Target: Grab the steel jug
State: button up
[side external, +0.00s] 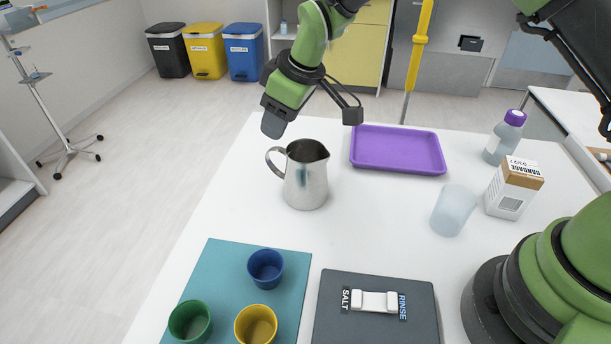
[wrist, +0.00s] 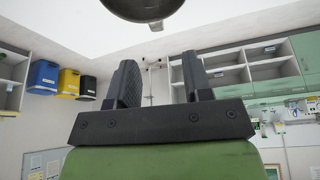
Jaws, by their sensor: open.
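The steel jug (side external: 308,180) stands upright on the white table, with its handle to the left and its spout to the right in the side view. Its rounded metal underside or edge shows at the top of the wrist view (wrist: 145,8), cut off by the frame. My gripper (side external: 312,119) is open, its two dark fingers wide apart, just above the jug's rim in the side view. Nothing is between the fingers in the wrist view (wrist: 160,78). The exact gap between fingers and jug cannot be told.
A purple tray (side external: 398,171) lies right of the jug. Farther right are a frosted cup (side external: 453,212), a bandage box (side external: 514,188) and a purple-capped bottle (side external: 504,138). In front are a teal mat (side external: 225,262) with three coloured cups and a grey panel (side external: 375,333) with a white switch.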

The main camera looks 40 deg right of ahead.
jog(key=x, duration=0.8)
jog(key=shift+s+d, duration=0.15)
jog(key=shift+c, duration=0.3)
grip_shut()
